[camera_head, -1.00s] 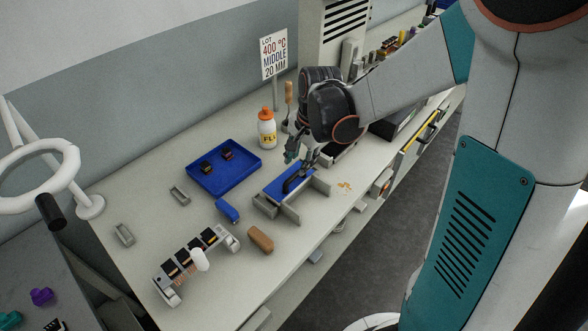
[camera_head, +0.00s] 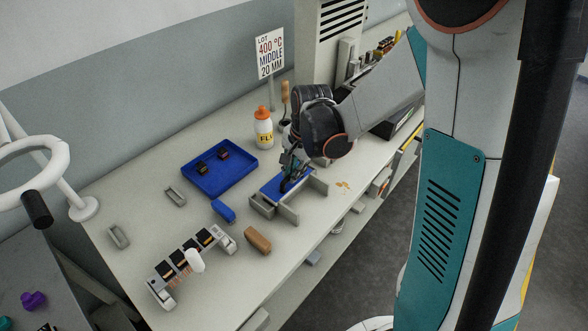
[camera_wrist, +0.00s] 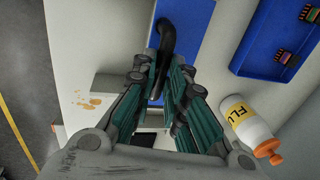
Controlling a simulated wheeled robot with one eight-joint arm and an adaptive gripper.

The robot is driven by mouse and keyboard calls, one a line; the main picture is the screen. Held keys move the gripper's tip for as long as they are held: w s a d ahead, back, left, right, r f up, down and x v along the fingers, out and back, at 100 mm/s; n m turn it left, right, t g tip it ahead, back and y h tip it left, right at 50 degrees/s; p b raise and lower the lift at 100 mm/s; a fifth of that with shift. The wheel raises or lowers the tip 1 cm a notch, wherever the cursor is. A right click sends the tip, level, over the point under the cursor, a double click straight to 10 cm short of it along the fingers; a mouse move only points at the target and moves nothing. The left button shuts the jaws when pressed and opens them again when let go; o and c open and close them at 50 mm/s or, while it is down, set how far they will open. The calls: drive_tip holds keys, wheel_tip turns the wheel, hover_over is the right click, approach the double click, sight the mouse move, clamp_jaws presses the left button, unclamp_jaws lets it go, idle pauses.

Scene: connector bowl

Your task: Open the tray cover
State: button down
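The tray cover (camera_head: 273,187) is a blue panel with a black handle, set in a light grey holder (camera_head: 289,213) on the bench. It also shows in the wrist view (camera_wrist: 187,15), where the black handle (camera_wrist: 170,38) arches toward my fingertips. My gripper (camera_head: 289,184) points down over the cover, its fingers at the handle. In the wrist view my gripper's fingertips (camera_wrist: 163,62) lie on either side of the handle's near end. I cannot tell whether they press on it. The cover appears seated in the holder.
A blue tray (camera_head: 236,180) with two small dark parts and a white bottle with an orange cap (camera_head: 264,134) stand behind. A blue block (camera_head: 223,211), a brown block (camera_head: 257,241) and a connector rack (camera_head: 190,263) lie nearer.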

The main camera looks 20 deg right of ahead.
drive_tip(key=s+d, duration=0.3)
drive_tip(key=s, duration=0.3)
drive_tip(key=shift+s+d, duration=0.2)
drive_tip(key=shift+d, duration=0.05)
drive_tip(key=c, duration=1.6)
unclamp_jaws()
wheel_tip(320, 180, up, 12)
drive_tip(key=s+d, duration=0.1)
drive_tip(key=s, duration=0.1)
drive_tip(key=shift+s, duration=0.15)
drive_tip(key=shift+f, duration=0.1)
